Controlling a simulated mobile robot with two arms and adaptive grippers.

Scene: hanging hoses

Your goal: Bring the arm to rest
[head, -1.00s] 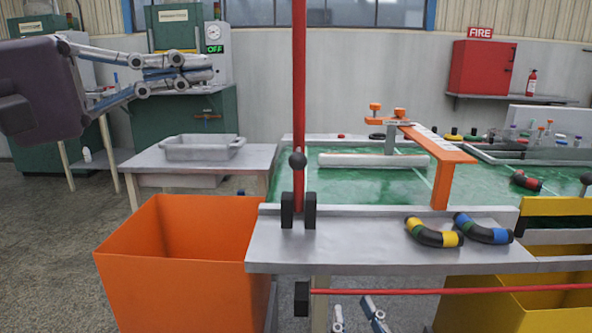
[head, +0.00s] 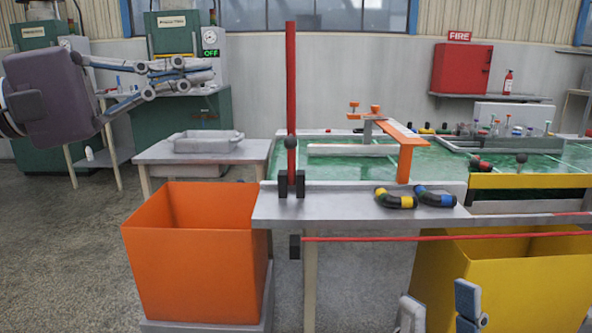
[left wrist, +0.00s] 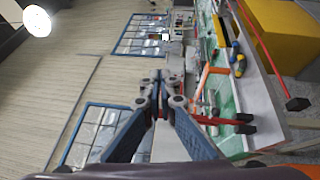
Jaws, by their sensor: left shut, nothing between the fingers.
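My left gripper (head: 205,73) is raised at the upper left of the head view, with its fingers pointing right. Its fingers are together and empty, in front of the green machine. The left wrist view shows the same fingers (left wrist: 164,82) meeting with nothing between them. My right gripper (head: 438,306) shows only partly at the bottom edge of the head view. Its two fingertips stand apart with nothing visible between them, in front of the yellow bin; the rest of it is out of frame.
An orange bin (head: 190,265) stands left of the grey bench (head: 300,212). A red upright pole (head: 291,80) and a horizontal red rod (head: 370,238) are fixed there. Two curved hoses (head: 415,197) lie on the bench. A yellow bin (head: 520,285) is at right. Floor at left is clear.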

